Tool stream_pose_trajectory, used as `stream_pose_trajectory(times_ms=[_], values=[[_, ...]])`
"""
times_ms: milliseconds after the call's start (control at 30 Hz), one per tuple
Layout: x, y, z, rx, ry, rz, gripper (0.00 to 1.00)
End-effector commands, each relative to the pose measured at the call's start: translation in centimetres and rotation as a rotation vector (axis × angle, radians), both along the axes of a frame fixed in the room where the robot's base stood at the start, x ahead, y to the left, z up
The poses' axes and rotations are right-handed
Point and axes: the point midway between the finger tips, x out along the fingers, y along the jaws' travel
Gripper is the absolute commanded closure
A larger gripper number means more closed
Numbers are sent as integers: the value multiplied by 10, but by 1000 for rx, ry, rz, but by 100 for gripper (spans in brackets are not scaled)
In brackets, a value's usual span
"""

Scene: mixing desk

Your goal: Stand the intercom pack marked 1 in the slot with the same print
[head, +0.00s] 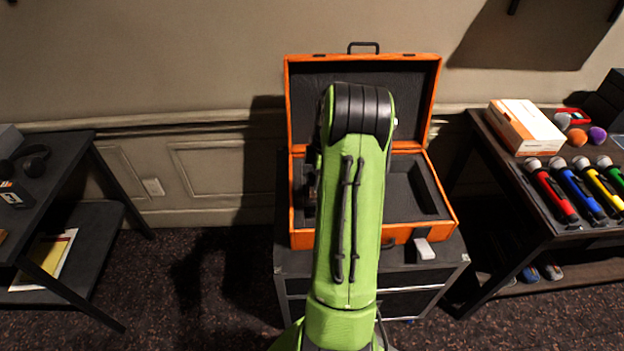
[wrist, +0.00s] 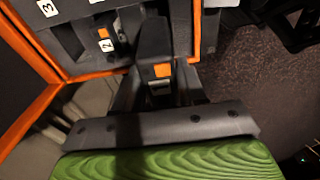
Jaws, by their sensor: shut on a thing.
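In the wrist view my gripper (wrist: 160,92) is shut on a dark pack (wrist: 152,42) with a small orange patch. No number on this pack is readable. It is held at the edge of the open orange case (head: 302,238), whose orange rim also shows in the wrist view (wrist: 32,107). The dark insert has a white label 3 (wrist: 47,8) and a white label 2 (wrist: 106,45), with another orange patch beside the 2. A further white label (wrist: 222,3) is cut off at the top. I cannot see a 1. In the head view my arm hides the gripper and pack.
The case stands on a dark cabinet (head: 447,274), its lid (head: 300,75) raised at the back. The right table holds several microphones (head: 551,190) and a box (head: 526,127). The left table holds headphones (head: 32,163).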

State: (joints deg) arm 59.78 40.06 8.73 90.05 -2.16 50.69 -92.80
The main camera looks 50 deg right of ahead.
Motion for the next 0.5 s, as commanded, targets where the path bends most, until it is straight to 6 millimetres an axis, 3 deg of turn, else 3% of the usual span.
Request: stream_pose_trajectory(times_ms=[500], values=[[0, 0, -53, 1, 1, -2, 100]])
